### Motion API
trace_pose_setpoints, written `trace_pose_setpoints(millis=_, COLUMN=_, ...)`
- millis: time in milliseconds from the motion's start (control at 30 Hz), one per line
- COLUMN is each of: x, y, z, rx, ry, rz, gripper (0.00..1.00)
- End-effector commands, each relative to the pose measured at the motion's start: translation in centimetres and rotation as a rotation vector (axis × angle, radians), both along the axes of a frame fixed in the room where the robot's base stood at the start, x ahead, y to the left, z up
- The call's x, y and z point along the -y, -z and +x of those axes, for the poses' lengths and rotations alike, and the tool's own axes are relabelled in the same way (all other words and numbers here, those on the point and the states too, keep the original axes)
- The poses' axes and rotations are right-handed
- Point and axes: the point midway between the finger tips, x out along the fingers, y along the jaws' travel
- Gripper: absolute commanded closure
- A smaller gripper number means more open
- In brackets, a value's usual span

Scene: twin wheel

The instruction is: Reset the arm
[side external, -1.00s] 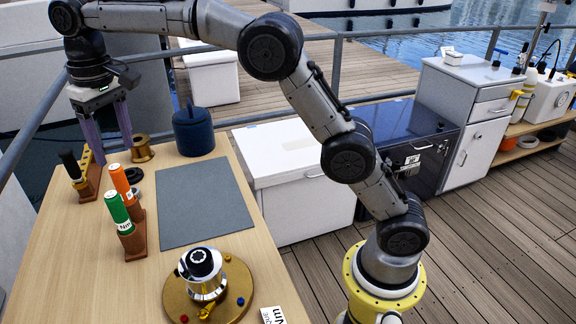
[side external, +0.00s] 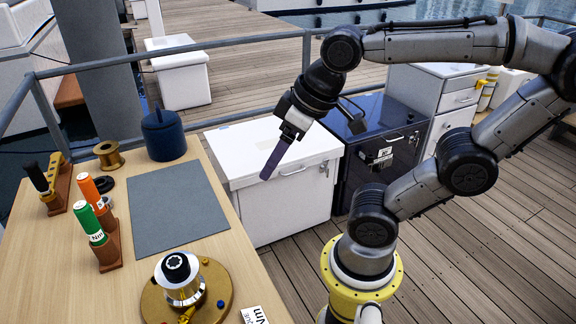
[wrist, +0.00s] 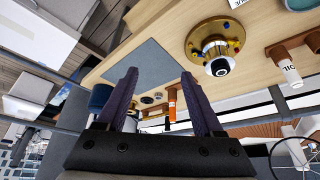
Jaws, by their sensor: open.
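My gripper (side external: 284,155) is in the air beyond the right side of the wooden table, above the white chest. Its purple fingers (wrist: 165,100) stand apart with nothing between them in the wrist view. In the side view the fingers overlap and point down and left. My arm arches up from its yellow base at the right of the table.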

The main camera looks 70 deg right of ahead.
Motion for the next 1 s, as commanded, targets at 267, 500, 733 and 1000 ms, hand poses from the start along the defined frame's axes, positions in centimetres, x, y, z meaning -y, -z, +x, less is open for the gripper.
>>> trace_pose_setpoints(millis=267, x=0.3, y=2.1, z=-2.1, rx=0.028, ry=0.003, rz=-0.008, gripper=0.31)
trace_pose_setpoints(millis=500, x=0.3, y=2.1, z=-2.1, rx=0.027, ry=0.002, rz=-0.008, gripper=0.31)
trace_pose_setpoints(millis=733, x=0.3, y=2.1, z=-2.1, rx=0.027, ry=0.002, rz=-0.007, gripper=0.31)
trace_pose_setpoints(millis=1000, x=0.3, y=2.1, z=-2.1, rx=0.027, ry=0.002, rz=-0.007, gripper=0.31)
